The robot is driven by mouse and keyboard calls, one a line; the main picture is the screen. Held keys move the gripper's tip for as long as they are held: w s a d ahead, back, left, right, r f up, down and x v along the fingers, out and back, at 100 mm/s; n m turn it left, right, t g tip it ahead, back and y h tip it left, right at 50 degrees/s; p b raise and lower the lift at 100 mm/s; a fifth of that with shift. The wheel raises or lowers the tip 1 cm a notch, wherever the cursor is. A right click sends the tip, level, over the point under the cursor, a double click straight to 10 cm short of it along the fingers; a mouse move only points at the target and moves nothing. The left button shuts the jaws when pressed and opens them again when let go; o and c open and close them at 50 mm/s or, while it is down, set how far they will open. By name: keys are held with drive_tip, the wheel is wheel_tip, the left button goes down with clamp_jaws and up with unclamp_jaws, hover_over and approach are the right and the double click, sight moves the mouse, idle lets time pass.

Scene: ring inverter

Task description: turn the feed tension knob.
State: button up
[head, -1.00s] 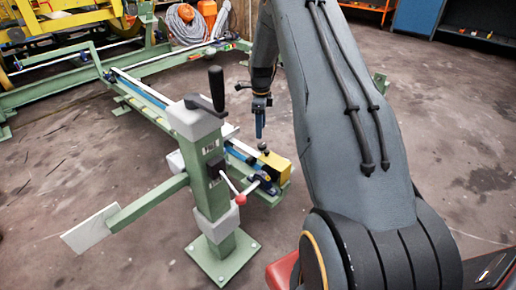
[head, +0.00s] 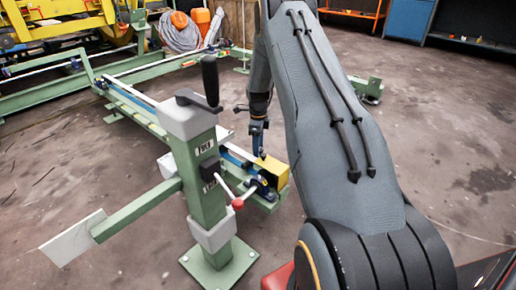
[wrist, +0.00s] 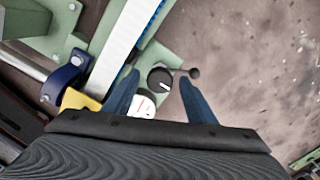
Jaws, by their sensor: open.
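A round black knob (wrist: 160,80) with a white pointer line shows in the wrist view, with a short arm ending in a small black ball (wrist: 195,73) to its right. In the picture it lies between the fingertips of my gripper (wrist: 159,79). The blue fingers are apart; I cannot tell whether either touches the knob. A white dial (wrist: 143,107) with a red mark sits just below the knob. In the head view my gripper (head: 261,154) points down at the yellow box (head: 275,179) at the rail's near end; the knob is not clear there.
A green post (head: 207,185) with a black crank handle (head: 210,80) stands left of my gripper. A red-tipped lever (head: 237,203) juts from it near the yellow box. A long green rail frame (head: 150,118) runs to the back left.

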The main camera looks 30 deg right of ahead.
drive_tip(key=c, duration=1)
drive_tip(key=shift+c, duration=0.2)
